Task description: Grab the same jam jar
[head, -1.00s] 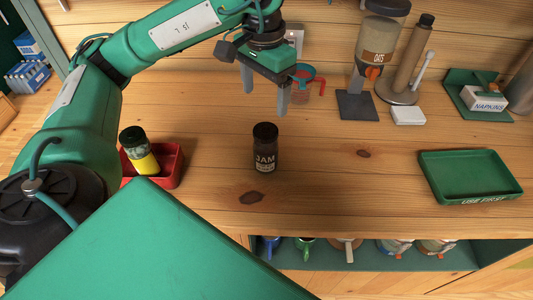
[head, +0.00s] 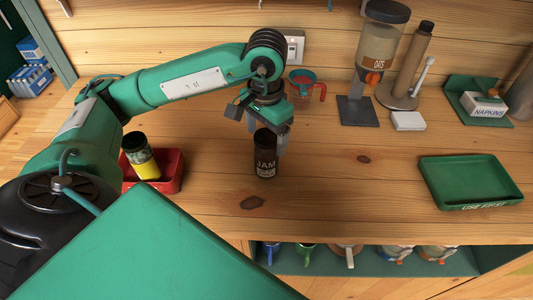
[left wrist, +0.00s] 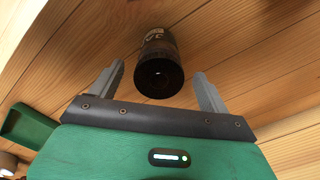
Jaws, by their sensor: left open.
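The jam jar (head: 265,155), dark with a black lid and a JAM label, stands upright on the wooden counter in the head view. My left gripper (head: 267,140) is open just behind the jar, its fingers low on either side of the lid's height. In the left wrist view the jar (left wrist: 159,62) is seen lid-first, centred between the two spread fingers of the gripper (left wrist: 159,82) and a little beyond their tips. I cannot tell whether a finger touches it. My right gripper is not in view.
A red tray (head: 170,180) holds a yellow-labelled jar (head: 141,158) at left. A green USE FIRST tray (head: 470,182) lies at right. A measuring cup (head: 303,92), oats dispenser (head: 378,60) and napkin holder (head: 485,103) stand behind. The counter right of the jam jar is clear.

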